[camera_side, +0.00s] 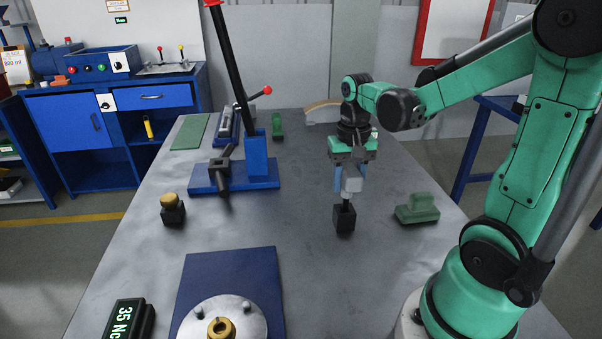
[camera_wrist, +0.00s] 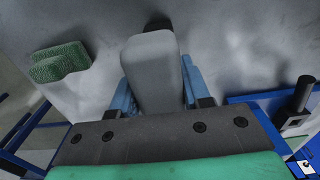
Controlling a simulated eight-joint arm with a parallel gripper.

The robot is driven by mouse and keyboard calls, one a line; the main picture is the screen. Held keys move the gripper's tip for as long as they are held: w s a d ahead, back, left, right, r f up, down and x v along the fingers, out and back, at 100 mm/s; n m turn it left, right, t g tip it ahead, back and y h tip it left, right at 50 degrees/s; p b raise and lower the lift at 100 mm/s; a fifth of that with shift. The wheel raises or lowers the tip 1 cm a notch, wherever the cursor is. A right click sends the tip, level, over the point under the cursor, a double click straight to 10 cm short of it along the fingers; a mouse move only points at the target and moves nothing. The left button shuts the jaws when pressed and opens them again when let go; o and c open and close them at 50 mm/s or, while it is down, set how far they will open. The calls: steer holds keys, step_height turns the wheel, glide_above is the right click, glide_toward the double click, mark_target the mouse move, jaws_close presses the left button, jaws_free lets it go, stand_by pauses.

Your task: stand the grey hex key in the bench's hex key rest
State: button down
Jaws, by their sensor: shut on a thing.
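The grey hex key (camera_side: 351,179) is upright between the blue fingers of my gripper (camera_side: 349,186), which is shut on its blocky grey upper part. In the wrist view the grey hex key (camera_wrist: 155,70) fills the space between the blue fingers (camera_wrist: 156,88). A small black block (camera_side: 344,218), which looks like the hex key rest, stands on the bench directly below the key. The key's lower end meets the block's top in the side view; I cannot tell how deep it sits. In the wrist view only a dark bit of the block (camera_wrist: 158,24) shows past the key.
A green brush-like block (camera_side: 417,208) lies close to the right of the black block. A blue-based lever press (camera_side: 262,165) stands to the left. A brass-topped black block (camera_side: 172,210), a blue plate with a metal disc (camera_side: 262,266) and a 35 Nm display (camera_side: 129,320) are farther left and nearer.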

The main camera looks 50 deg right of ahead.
steer(key=shift+f, duration=1.3)
steer(key=shift+c, duration=1.6)
jaws_free()
steer(key=shift+r, duration=2.7)
steer(key=w+a+r+n+t, duration=0.1)
steer(key=a+r+n+t, duration=0.1)
steer(key=a+n+t, duration=0.5)
steer(key=a+n, duration=0.2)
steer(key=a, duration=0.3)
steer(key=shift+w+a, duration=0.3)
steer(key=shift+w, duration=0.1)
